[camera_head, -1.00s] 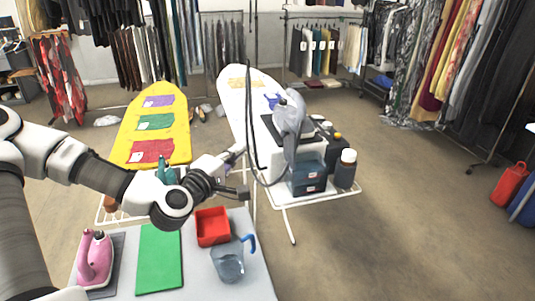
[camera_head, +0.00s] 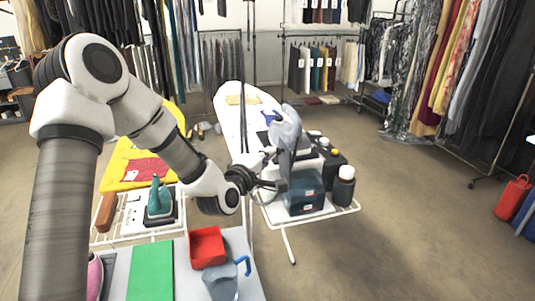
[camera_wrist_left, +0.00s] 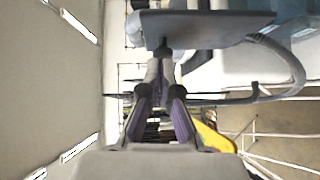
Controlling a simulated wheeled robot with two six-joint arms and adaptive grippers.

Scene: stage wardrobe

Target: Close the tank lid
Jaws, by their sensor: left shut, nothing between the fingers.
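The steam station's water tank (camera_head: 305,190) is a dark teal translucent box at the front of the white ironing board's rack. A dark flat plate, apparently its lid (camera_head: 286,164), stands upright at the tank's left side, so the lid looks open. In the left wrist view the lid (camera_wrist_left: 205,27) is a grey plate across the fingertips. My left gripper (camera_head: 279,186) is shut and empty, at the left side of the tank beside the lid. Its fingertips (camera_wrist_left: 163,48) reach the plate's edge; whether they touch it I cannot tell. My right gripper is out of view.
A grey iron (camera_head: 287,128) stands above the station, with a dark hose curving near my left gripper. A dark bottle with a white cap (camera_head: 344,186) stands right of the tank. A red bin (camera_head: 207,247) and a blue-handled jug (camera_head: 222,282) are on the near table.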

